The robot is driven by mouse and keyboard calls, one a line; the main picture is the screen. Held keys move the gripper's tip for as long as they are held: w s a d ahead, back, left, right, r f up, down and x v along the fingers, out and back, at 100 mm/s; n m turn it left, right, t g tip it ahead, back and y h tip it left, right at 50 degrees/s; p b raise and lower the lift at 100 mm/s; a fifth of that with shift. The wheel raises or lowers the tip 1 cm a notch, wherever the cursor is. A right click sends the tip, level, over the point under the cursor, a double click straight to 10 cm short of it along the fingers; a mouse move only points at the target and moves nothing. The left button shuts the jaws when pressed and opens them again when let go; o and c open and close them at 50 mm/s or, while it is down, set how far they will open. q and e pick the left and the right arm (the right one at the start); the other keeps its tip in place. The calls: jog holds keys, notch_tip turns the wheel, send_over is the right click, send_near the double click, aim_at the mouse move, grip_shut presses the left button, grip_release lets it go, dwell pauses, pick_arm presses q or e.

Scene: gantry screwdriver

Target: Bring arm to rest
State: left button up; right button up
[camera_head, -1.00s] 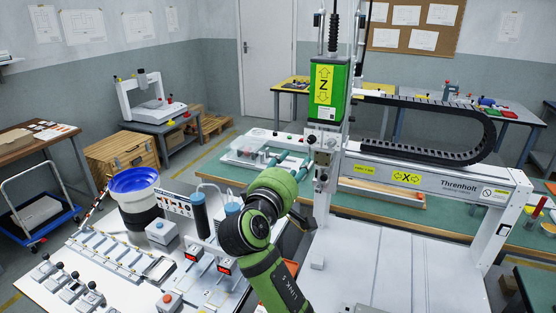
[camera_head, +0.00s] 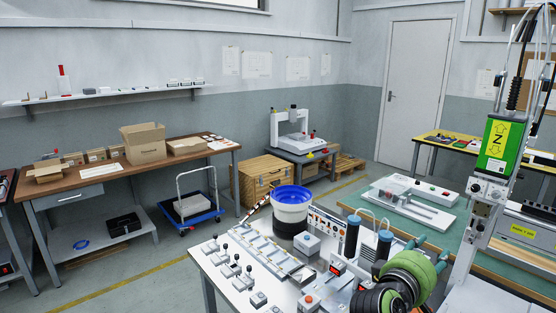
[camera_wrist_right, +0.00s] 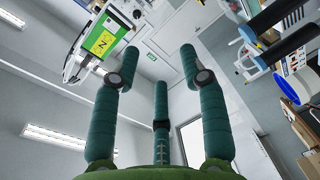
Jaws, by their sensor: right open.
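My right arm, green with black joints, comes up from the lower right edge of the head view. Its teal-fingered right gripper (camera_head: 430,252) points away from me, in front of the green table. In the right wrist view, the three teal fingers (camera_wrist_right: 159,62) are spread apart with nothing between them. Behind them are the grey wall and ceiling lights. My left gripper is in neither view.
The gantry's green Z unit (camera_head: 496,146) stands right of my right gripper. Left of it are dark blue cylinders (camera_head: 352,238), a blue-rimmed bowl feeder (camera_head: 292,200) and a white workbench (camera_head: 228,292). Open floor (camera_head: 165,265) lies left of the bench.

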jog(key=s+a+f+m+g+y, duration=0.15)
jog(key=s+f+y, duration=0.35)
jog(key=f, duration=0.7)
jog(key=s+a+f+m+g+y, duration=0.1)
jog(key=s+a+f+g+y, duration=0.15)
jog(key=s+f, duration=0.75)
jog(key=s+a+f+m+g+y, duration=0.1)
jog(key=s+a+f+g+y, duration=0.15)
jog(key=s+f, duration=0.35)
jog(key=s+a+f+m+g+y, duration=0.1)
jog(key=s+a+f+g+y, duration=0.2)
jog(key=s, duration=0.5)
notch_tip(320, 180, down, 22)
jog(key=s, duration=0.2)
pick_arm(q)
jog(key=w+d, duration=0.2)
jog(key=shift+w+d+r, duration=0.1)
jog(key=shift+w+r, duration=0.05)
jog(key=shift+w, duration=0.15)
pick_arm(e)
jog(key=s+d+f, duration=0.3)
jog(key=s+f, duration=1.2)
jog(key=shift+s+g+h, duration=0.35)
jog(key=shift+g+h, duration=0.05)
jog(key=shift+g, duration=0.05)
